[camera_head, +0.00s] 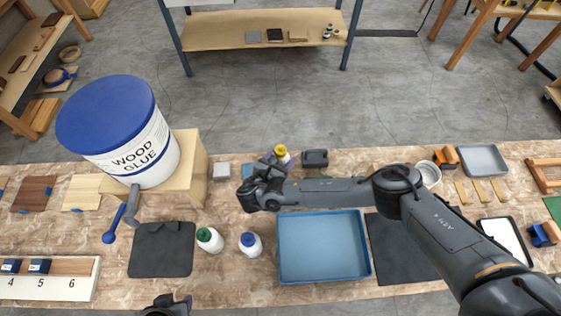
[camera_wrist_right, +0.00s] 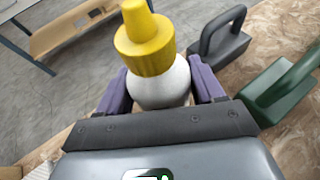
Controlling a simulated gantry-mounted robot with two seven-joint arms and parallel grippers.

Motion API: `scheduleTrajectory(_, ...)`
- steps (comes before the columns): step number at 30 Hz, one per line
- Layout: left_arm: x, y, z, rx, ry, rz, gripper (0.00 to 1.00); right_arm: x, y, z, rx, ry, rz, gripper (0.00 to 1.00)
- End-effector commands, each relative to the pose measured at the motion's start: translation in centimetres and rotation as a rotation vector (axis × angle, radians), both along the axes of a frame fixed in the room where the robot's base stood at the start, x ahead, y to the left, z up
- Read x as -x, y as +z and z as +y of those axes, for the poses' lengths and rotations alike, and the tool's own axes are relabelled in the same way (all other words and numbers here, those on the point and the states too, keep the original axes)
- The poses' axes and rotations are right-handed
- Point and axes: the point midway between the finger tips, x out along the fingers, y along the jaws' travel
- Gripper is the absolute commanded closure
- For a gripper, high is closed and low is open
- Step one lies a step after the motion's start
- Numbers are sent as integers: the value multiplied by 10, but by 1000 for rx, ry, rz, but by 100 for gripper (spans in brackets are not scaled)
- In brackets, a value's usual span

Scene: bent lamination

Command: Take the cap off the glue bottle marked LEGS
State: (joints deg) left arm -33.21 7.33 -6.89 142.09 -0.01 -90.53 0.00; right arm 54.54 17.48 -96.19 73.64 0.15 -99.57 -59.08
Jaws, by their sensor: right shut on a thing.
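A white bottle with a yellow cap (camera_head: 281,152) stands near the far edge of the table, partly hidden by my right arm. My right gripper (camera_wrist_right: 162,88) is shut on this bottle, with its purple fingers on both sides of the white body (camera_wrist_right: 160,86). The yellow cap (camera_wrist_right: 146,38) is on the bottle, above the fingers. A green-capped bottle (camera_head: 209,239) and a blue-capped bottle (camera_head: 250,244) stand on the near side. I cannot read LEGS on any bottle. A dark part of my left gripper (camera_head: 166,304) shows at the bottom edge; its fingers cannot be made out.
A blue tray (camera_head: 322,246) lies below my right arm, between two dark mats. A large wood glue bucket (camera_head: 118,130) stands on a wooden stand at the left. A dark handled block (camera_wrist_right: 222,42) and a green handled tool (camera_wrist_right: 283,90) are right of the held bottle.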

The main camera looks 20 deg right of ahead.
Motion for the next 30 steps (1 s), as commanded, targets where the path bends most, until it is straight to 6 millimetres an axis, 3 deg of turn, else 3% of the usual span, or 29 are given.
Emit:
scheduleTrajectory(1,0,0,0,0,0,0,57,0,0,0,0,0,0,61)
scheduleTrajectory(3,0,0,0,0,0,0,57,0,0,0,-1,0,-1,70)
scheduleTrajectory(16,0,2,-3,12,9,0,57,0,9,0,-2,-1,-1,71)
scheduleTrajectory(24,0,8,-3,12,9,0,57,0,47,-2,0,-1,-3,71)
scheduleTrajectory(30,0,16,-1,6,5,0,57,30,69,-34,2,-1,0,71)
